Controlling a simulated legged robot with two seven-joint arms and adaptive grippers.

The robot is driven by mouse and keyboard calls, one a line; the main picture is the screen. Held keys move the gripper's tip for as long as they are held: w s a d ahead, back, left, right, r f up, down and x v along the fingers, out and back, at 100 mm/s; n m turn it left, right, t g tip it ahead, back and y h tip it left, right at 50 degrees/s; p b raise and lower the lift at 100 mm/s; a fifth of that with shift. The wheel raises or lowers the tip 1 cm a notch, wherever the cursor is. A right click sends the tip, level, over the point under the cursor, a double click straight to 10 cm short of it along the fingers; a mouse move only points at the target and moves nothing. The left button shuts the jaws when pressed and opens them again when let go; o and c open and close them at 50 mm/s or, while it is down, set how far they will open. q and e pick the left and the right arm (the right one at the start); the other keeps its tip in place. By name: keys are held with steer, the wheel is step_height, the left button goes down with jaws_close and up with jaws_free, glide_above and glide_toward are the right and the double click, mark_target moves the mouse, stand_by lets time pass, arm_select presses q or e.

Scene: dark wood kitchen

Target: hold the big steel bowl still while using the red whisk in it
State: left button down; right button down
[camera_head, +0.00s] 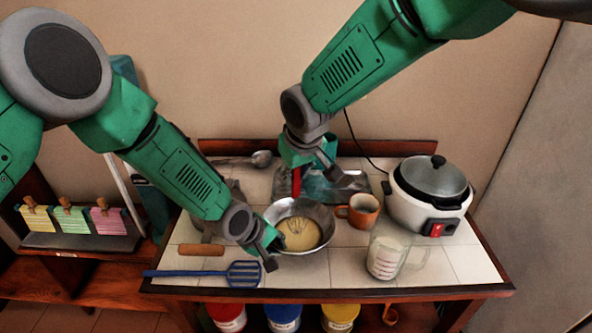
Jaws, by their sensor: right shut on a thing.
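The big steel bowl (328,217) stands on the tiled tabletop and holds a yellow mixture. The red whisk (296,183) is upright, with its wire head down in the mixture. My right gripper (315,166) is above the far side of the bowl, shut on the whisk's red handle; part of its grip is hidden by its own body. My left gripper (273,254) is at the bowl's front-left rim with its fingers apart. One finger is close to the rim; I cannot tell whether it touches.
An orange mug (359,211) is close right of the bowl, with a glass measuring jug (385,256) in front. A white cooker (427,200) stands at the right. A blue slotted spatula (205,274) and a wooden-handled tool (201,250) lie left of the bowl.

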arm_select(q)
steer(key=shift+d, duration=0.15)
arm_select(e)
steer(key=shift+d, duration=0.2)
steer(key=shift+r, duration=4.4)
steer(key=shift+r, duration=2)
arm_select(q)
steer(key=c, duration=1.6)
jaws_free()
steer(key=shift+c, duration=0.2)
